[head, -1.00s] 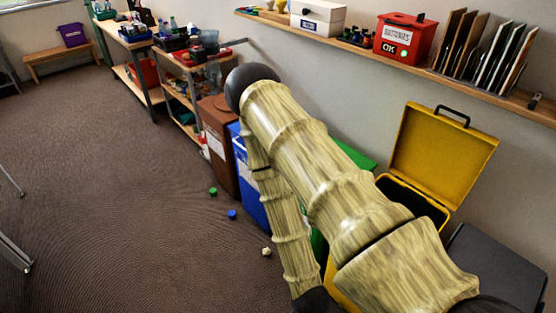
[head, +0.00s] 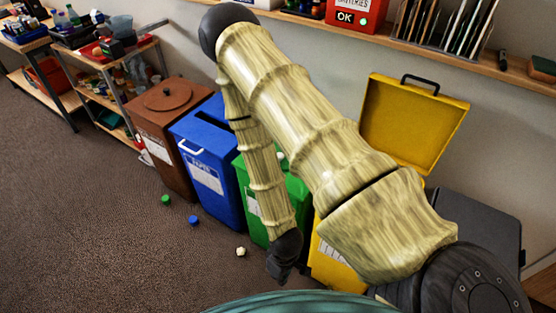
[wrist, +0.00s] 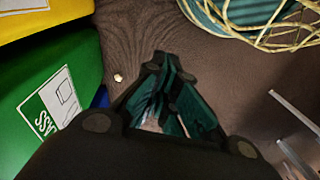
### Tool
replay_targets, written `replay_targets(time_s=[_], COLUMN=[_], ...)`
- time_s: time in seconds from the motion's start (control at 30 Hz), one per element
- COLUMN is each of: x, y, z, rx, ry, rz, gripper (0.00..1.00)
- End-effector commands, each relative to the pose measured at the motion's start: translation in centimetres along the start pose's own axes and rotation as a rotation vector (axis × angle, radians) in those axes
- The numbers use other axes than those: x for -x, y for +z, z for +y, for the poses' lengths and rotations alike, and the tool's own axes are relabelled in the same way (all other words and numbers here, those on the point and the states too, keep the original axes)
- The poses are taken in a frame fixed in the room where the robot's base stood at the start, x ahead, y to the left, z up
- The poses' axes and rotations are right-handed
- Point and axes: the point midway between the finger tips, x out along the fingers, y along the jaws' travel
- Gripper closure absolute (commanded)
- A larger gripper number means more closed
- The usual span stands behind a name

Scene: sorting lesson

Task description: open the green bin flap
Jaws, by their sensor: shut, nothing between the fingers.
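The green bin (head: 299,190) stands between the blue bin and the yellow bin in the head view. My arm crosses in front of it and hides much of its front and top, so I cannot tell how its flap sits. In the wrist view the green bin (wrist: 40,85) fills the left side, with a white label on its face. My gripper (head: 281,277) hangs low in front of the green bin in the head view. In the wrist view my gripper (wrist: 165,100) is shut and empty, to the right of the bin and apart from it.
The blue bin (head: 205,150) and brown bin (head: 160,125) stand left. The yellow bin (head: 330,262) has its lid (head: 410,120) raised. A small pale object (head: 241,251), a blue cap (head: 194,220) and a green cap (head: 165,199) lie on the floor. Carpet at left is clear.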

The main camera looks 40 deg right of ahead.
Motion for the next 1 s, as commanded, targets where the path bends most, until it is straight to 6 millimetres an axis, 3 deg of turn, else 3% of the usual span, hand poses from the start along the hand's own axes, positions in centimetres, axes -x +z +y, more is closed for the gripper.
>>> replay_targets(time_s=[0.03, 0.1, 0.27, 0.5, 0.7, 0.8, 1.0], x=[0.1, 0.7, 3.2, 9.7, 15.7, 17.8, 19.2], y=[-2.6, -5.8, -12.5, -21.3, -26.0, -27.3, -28.1], z=[0.7, 1.8, 5.2, 13.4, 20.2, 22.4, 24.1], rx=[0.089, 0.246, 0.625, 1.181, 1.512, 1.605, 1.674], ry=[-0.016, -0.036, -0.037, 0.076, 0.203, 0.245, 0.276], rz=[0.019, 0.033, 0.051, 0.008, -0.097, -0.145, -0.186], gripper=[1.0, 1.0, 1.0, 1.0, 1.0, 1.0, 1.0])
